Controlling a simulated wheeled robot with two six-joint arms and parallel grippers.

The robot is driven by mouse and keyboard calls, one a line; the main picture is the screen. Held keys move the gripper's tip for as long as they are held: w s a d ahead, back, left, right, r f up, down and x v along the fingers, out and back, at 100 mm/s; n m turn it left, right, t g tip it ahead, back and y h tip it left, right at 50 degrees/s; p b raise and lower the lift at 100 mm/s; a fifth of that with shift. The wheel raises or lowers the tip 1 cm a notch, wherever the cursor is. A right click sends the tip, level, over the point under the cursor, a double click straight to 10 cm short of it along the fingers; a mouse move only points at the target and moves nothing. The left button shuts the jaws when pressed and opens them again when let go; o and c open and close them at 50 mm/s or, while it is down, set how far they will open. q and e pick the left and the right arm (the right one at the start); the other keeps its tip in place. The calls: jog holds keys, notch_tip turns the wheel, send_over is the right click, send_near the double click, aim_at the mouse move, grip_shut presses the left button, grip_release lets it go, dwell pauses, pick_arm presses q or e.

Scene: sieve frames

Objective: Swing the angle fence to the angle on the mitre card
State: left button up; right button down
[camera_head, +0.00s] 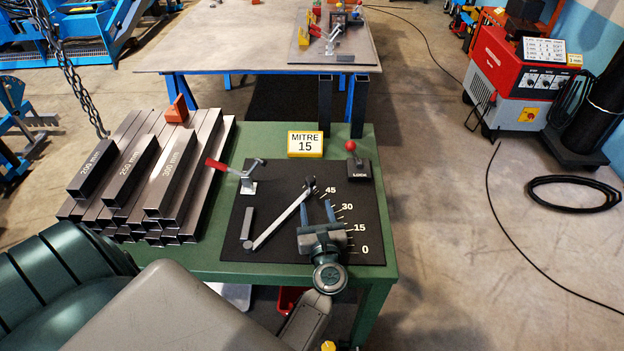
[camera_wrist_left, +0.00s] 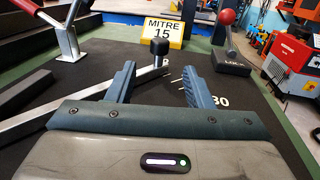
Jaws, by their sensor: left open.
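The angle fence (camera_head: 280,219) is a pale grey bar on the black plate (camera_head: 232,250), running from a round pivot at lower left up to a dark upright knob (camera_head: 309,183) near the 45 mark. The printed scale reads 0, 15, 30 and 45. The yellow-edged mitre card (camera_head: 305,144) reads "MITRE 15"; it also shows in the left wrist view (camera_wrist_left: 164,30). My left gripper (camera_head: 317,208) is open and empty over the scale side of the plate. In the left wrist view, the knob (camera_wrist_left: 160,48) stands beyond and between the open fingertips (camera_wrist_left: 158,72), apparently untouched. My right gripper is out of view.
A lock lever with a red ball (camera_head: 351,146) stands behind the scale. A red-handled clamp (camera_head: 246,178) and a small grey bar (camera_head: 247,222) are at the plate's left. Stacked steel tubes (camera_head: 150,170) fill the left of the green table (camera_head: 270,135).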

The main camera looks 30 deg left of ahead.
aim_at(311, 184)
pick_arm(q)
jog(key=p+x, duration=0.3)
jog(key=x, duration=0.6)
jog(key=shift+w+a+r, duration=0.15)
jog(key=shift+w+a, duration=0.05)
jog(key=shift+w, duration=0.05)
jog(key=shift+w+a, duration=0.3)
jog(key=shift+c, duration=0.2)
grip_shut()
